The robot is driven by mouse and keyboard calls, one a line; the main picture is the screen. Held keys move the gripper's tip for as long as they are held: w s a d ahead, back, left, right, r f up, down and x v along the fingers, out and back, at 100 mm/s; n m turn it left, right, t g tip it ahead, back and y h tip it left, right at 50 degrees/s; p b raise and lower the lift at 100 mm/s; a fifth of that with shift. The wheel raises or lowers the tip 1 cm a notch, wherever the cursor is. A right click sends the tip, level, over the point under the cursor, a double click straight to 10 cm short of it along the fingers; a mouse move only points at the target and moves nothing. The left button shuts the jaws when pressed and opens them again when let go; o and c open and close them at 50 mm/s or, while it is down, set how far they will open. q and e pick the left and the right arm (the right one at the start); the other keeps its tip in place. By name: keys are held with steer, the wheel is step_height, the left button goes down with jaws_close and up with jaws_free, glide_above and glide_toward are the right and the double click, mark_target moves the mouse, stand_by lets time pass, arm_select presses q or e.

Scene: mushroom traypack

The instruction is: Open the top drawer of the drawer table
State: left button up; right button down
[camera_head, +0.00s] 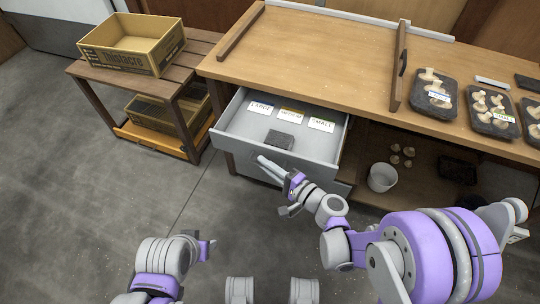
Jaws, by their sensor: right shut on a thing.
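The top drawer (232,125) of the drawer table (330,60) is pulled out. Label cards reading large (261,106), medium (291,115) and small (322,124) lie in it, with a dark grey block (280,139) near its front. My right gripper (268,165) is at the drawer's front face, shut on the drawer handle, which the fingers mostly hide. My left gripper (211,243) is low at the left, over the floor and away from the table; its fingers are too small to read.
A cardboard box (120,62) stands on a wooden side table (190,62) at the left. Trays of mushrooms (434,103) sit on the right of the worktop. A white bucket (382,178) and loose mushrooms (395,149) are on the shelf below. Floor in front of the drawer's left side is clear.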

arm_select(q)
steer(key=shift+s+a, duration=0.1)
steer(key=shift+s, duration=0.3)
arm_select(e)
steer(key=shift+s+a, duration=0.3)
steer(key=shift+s, duration=0.6)
steer(key=c, duration=0.9)
jaws_free()
arm_select(q)
steer(key=shift+r+p, duration=0.3)
steer(key=shift+r, duration=0.05)
arm_select(e)
steer(key=v, duration=1)
steer(key=shift+s+d+r, duration=0.1)
steer(key=shift+s+d, duration=0.15)
steer(key=shift+d, duration=0.05)
